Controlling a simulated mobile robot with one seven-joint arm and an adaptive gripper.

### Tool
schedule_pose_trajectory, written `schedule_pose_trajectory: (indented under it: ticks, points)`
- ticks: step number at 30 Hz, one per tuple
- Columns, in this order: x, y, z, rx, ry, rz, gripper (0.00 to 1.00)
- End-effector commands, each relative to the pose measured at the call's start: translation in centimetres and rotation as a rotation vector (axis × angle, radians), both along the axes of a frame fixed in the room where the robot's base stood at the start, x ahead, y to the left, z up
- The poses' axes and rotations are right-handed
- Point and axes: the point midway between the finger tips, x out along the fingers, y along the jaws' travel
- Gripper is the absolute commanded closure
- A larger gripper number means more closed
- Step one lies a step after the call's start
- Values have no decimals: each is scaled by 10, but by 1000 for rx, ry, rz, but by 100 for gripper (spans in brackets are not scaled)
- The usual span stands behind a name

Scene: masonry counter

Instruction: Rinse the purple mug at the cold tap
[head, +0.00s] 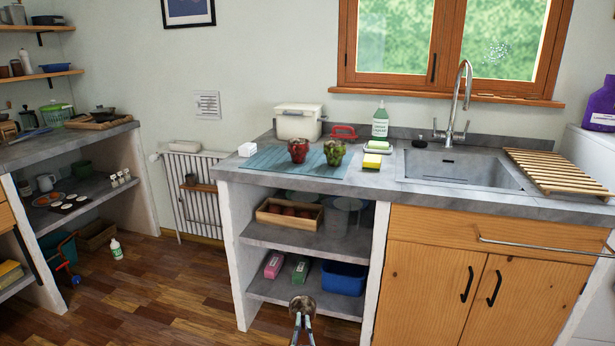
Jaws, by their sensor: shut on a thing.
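My gripper (302,318) is at the bottom middle of the head view, low in front of the counter's open shelves. It is shut on a small, rounded grey-brown thing (302,303) that I cannot identify. No purple mug can be made out. The tall chrome tap (464,95) stands behind the grey sink (455,168) at the right, well away from my gripper. A small lever shows on each side of its base; I cannot tell which is cold. No water is seen running.
A red patterned cup (298,150) and a green one (334,152) stand on a blue mat (270,162). A green soap bottle (380,121) and sponge (376,145) are left of the sink. A wooden rack (560,172) lies right of it. A metal rail (540,245) juts out in front.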

Motion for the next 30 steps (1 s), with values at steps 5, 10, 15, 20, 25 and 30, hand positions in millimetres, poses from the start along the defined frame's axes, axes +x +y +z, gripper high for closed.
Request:
schedule_pose_trajectory:
  ticks: [5, 10, 15, 20, 25, 30]
  points:
    - [-33, 1, -46, 1, 7, 10, 100]
    - [-71, -3, -88, 2, 5, 6, 100]
    - [-104, -9, -117, 1, 1, -12, 100]
    - [-117, -12, -127, 1, 0, -21, 100]
    - [-118, -13, -126, 1, -2, -23, 100]
    - [-118, -13, -126, 0, -2, -22, 100]
